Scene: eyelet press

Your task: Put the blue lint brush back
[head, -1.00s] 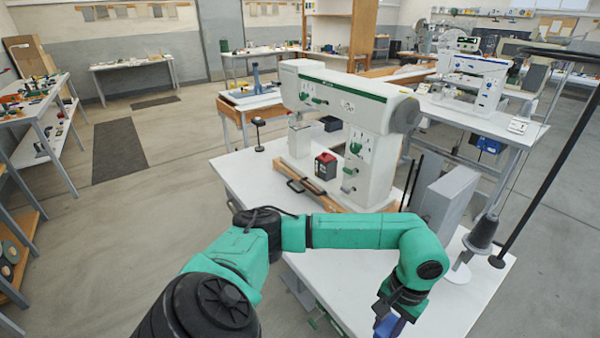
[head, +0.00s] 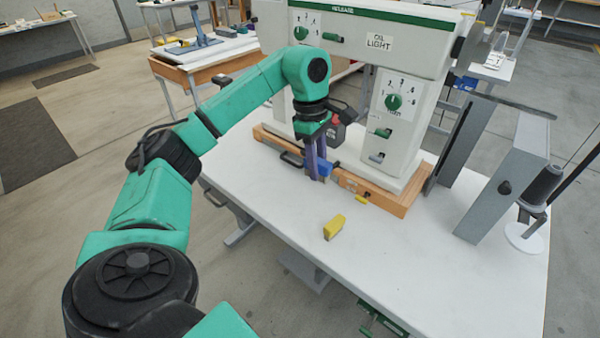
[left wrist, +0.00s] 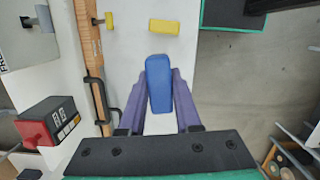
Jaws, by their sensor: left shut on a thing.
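The blue lint brush (left wrist: 159,85) is between the purple fingers of my left gripper (left wrist: 158,100) in the left wrist view. The gripper is shut on it. In the head view my left gripper (head: 318,172) points down over the white table in front of the press, and a little of the blue brush (head: 326,168) shows beside the fingers. Whether the brush touches the table I cannot tell. My right gripper is not in view.
A yellow block (head: 334,228) lies on the white table (head: 420,270), with a smaller yellow piece (head: 362,199) by the wooden base edge (head: 385,200). The white press (head: 405,110) stands behind. A red-and-black box (left wrist: 48,122) is close by. The table's front right is clear.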

